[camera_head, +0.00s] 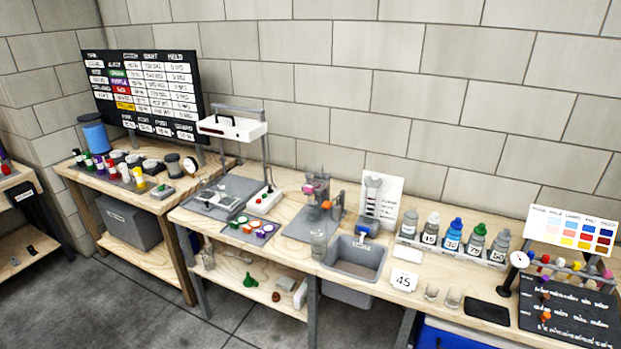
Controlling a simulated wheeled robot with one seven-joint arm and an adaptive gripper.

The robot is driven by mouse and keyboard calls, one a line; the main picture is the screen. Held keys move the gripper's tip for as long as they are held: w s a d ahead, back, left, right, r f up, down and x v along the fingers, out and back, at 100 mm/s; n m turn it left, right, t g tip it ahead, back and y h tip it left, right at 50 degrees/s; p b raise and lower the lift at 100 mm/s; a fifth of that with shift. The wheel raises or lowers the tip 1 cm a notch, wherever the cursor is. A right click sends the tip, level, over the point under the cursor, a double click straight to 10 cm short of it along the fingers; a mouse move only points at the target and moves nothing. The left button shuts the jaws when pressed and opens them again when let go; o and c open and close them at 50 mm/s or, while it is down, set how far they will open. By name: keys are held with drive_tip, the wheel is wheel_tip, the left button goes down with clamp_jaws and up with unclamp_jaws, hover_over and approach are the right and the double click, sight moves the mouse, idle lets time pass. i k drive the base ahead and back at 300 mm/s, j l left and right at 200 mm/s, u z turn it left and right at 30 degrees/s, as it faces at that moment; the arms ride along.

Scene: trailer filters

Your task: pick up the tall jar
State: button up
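A clear glass jar (319,243) stands upright on the workbench (395,298), just left of the grey sink basin (356,257). It is taller than the two small clear glasses near the bench's front edge, a left one (431,292) and a right one (454,297). It looks empty, but its glass is faint against the wood. My gripper is not in view.
Behind the jar stands a small grey machine (318,190). Colored lids (252,228) lie to its left. Grey floor (130,310) is open in front.

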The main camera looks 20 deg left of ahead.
sight(318, 228)
drive_tip(key=i+j, duration=0.1)
drive_tip(key=j, duration=0.4)
drive_tip(key=i+j, duration=0.1)
drive_tip(key=j, duration=0.35)
drive_tip(key=i+j, duration=0.1)
drive_tip(key=j, duration=0.4)
drive_tip(key=i+j, duration=0.15)
drive_tip(key=j, duration=0.35)
drive_tip(key=i+j, duration=0.1)
drive_tip(key=j, duration=0.4)
drive_tip(key=i+j, duration=0.25)
drive_tip(key=j, duration=0.1)
